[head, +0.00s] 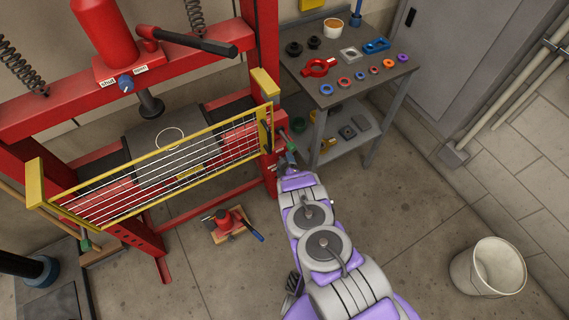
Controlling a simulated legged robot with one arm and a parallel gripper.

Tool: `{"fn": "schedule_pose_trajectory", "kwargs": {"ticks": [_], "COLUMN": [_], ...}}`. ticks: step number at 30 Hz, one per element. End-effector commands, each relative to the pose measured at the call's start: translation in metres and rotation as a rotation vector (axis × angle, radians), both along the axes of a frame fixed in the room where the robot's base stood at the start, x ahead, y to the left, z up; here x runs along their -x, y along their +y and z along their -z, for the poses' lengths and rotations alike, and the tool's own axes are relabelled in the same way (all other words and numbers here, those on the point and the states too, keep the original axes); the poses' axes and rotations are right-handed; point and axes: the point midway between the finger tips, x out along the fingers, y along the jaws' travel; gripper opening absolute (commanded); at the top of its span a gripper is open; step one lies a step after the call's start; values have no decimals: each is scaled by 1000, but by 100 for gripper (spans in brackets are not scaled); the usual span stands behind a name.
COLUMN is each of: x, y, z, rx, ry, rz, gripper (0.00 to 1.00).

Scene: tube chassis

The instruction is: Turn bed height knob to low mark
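A red hydraulic press frame (263,45) fills the left side. A blue knob (125,84) with a pale pointer line sits on its upper crossbeam, below the red cylinder. I cannot tell whether this is the bed height knob, and no low mark is legible. The red press bed (117,193) lies behind the yellow-framed wire guard. My gripper (286,160) is at the frame's right post, beside a small green-handled part (290,147). Its fingers are small and partly hidden, so their opening is unclear.
The yellow wire guard (37,180) spans the press front. A grey tool cart (330,97) with rings and tools stands behind my gripper. A red jack (228,219) lies on the floor by the press. A white bucket (487,268) stands right; floor between is clear.

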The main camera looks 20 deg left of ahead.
Motion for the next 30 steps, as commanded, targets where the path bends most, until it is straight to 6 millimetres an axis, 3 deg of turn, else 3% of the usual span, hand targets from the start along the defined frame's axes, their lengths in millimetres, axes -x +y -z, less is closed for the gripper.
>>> {"fn": "schedule_pose_trajectory", "kwargs": {"ticks": [4,17,30], "x": [0,7,69], "y": [0,-4,-43], "z": [-1,-9,-29], "rx": [-1,-7,-4], "ry": [-2,-9,-4], "rz": [0,1,1], "gripper": [94,94,94]}}
